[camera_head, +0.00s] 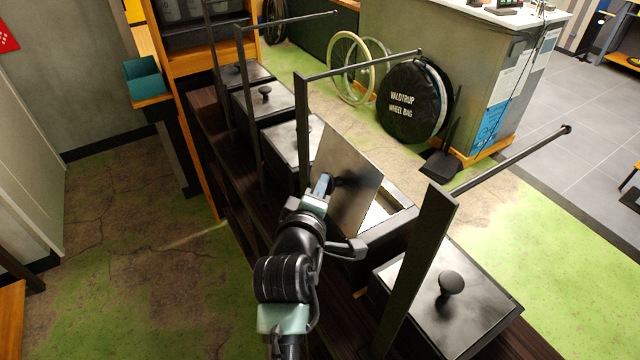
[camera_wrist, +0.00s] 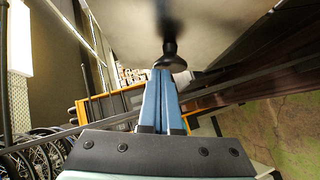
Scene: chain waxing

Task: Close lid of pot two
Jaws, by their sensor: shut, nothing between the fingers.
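The second pot from the front (camera_head: 392,228) is a dark square box with its flat metal lid (camera_head: 358,207) raised and steeply tilted. Pale contents or lining show in the opening at right. My gripper (camera_head: 326,184) is on the left, outer side of this lid, beside its black knob (camera_head: 341,182). In the wrist view, my gripper's blue fingers (camera_wrist: 163,78) are pressed together and empty. Their tips are at the mushroom-shaped knob (camera_wrist: 170,58), under the blurred lid face (camera_wrist: 215,22). I cannot tell whether they touch the knob.
The front pot (camera_head: 470,314) has its lid flat and closed, with a black knob. Several closed pots (camera_head: 287,142) line up behind. Dark upright posts with horizontal rods (camera_head: 425,250) stand beside the pots, close to my arm. Green floor is free at right.

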